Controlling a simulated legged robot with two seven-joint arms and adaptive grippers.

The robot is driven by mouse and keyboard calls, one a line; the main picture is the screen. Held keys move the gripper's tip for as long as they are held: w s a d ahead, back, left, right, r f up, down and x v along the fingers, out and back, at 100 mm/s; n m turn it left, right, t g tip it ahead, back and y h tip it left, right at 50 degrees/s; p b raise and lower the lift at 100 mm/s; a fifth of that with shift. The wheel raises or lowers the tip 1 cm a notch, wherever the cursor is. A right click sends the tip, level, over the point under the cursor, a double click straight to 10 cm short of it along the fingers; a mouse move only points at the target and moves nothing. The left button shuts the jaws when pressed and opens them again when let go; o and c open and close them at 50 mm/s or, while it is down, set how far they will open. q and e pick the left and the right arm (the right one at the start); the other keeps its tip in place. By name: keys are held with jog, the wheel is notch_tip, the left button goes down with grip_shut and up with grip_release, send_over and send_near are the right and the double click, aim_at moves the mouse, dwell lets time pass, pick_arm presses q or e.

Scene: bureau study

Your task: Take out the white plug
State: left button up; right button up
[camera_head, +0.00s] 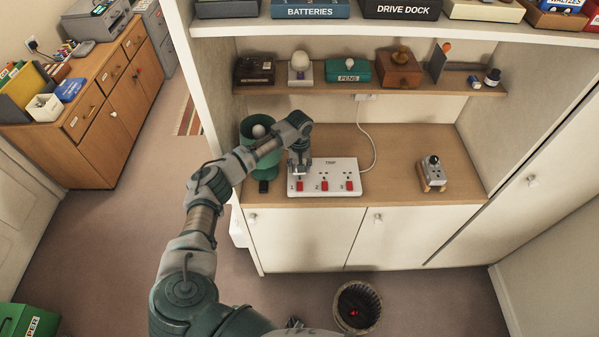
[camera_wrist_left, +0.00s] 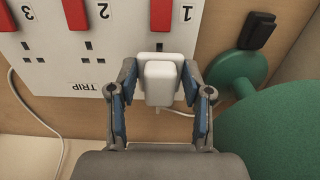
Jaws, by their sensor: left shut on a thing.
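The white plug (camera_wrist_left: 160,80) sits at socket 1 of the white power strip (camera_wrist_left: 63,75), near the red switch marked 1. My left gripper (camera_wrist_left: 160,88) has a finger on each side of the plug and is shut on it. In the head view my left gripper (camera_head: 299,170) is over the left end of the power strip (camera_head: 336,177), which lies on the wooden counter. The gripper hides the plug there. I cannot tell whether the plug's pins are in the socket.
A green lamp-like object (camera_head: 262,138) stands just left of the strip, and its green base (camera_wrist_left: 238,85) is close to my left gripper. A small black block (camera_head: 263,186) lies beside it. A wooden-based socket device (camera_head: 432,175) stands at the right. The counter between is clear. A shelf (camera_head: 440,84) hangs above.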

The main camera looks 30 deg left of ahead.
pick_arm(q)
jog(key=s+d+r+p, duration=0.2)
jog(key=s+d, duration=0.2)
jog(key=s, duration=0.2)
jog(key=s+d+r+p, duration=0.2)
jog(key=s+d+p, duration=0.1)
jog(key=s+d, duration=0.2)
jog(key=shift+s+r, duration=0.4)
jog(key=shift+s, duration=0.85)
dwell(0.4)
jog(key=shift+r+p, duration=0.15)
jog(key=shift+p, duration=0.15)
jog(key=shift+r+p, duration=0.75)
jog(key=shift+r, duration=0.85)
